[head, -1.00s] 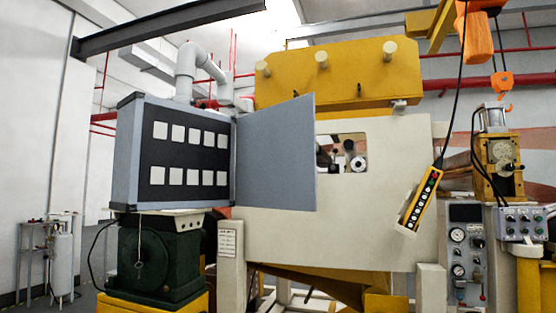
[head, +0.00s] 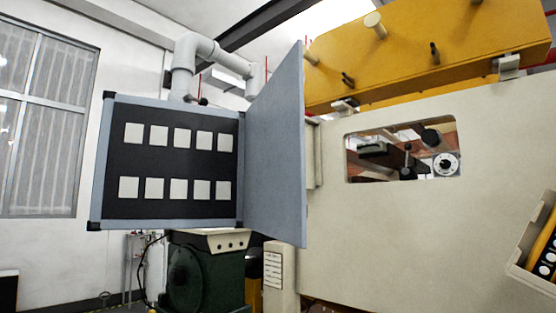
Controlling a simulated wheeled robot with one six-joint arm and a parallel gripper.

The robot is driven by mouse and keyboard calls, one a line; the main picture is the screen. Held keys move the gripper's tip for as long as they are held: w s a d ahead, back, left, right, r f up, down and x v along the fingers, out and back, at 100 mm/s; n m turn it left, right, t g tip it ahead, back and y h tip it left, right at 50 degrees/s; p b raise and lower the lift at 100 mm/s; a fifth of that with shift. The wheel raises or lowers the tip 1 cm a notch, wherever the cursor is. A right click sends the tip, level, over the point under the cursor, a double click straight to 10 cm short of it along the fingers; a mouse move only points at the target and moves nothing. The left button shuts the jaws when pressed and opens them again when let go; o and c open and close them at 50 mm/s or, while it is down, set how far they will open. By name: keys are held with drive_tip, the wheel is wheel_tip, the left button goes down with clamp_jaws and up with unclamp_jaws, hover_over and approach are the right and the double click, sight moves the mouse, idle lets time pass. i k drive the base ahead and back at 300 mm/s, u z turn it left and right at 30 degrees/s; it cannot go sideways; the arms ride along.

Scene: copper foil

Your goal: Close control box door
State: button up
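The control box (head: 172,213) is at the left of the head view, a grey frame around a black panel with two rows of white squares. Its grey door (head: 277,150) stands open, hinged at the box's right edge and swung out to the right. The panel is fully exposed. My gripper is not in view.
A large cream machine (head: 420,235) with a window opening fills the right side, close behind the door. A yellow beam (head: 440,45) is above it. A green motor housing (head: 205,280) stands below the box. A button pendant (head: 540,250) is at the right edge.

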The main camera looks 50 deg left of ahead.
sight(276, 186)
drive_tip(key=u, duration=0.5)
drive_tip(key=i, duration=1.3)
drive_tip(key=u, duration=1.9)
drive_tip(key=i, duration=0.95)
drive_tip(key=u, duration=0.4)
drive_tip(key=k, duration=0.8)
drive_tip(key=z, duration=0.1)
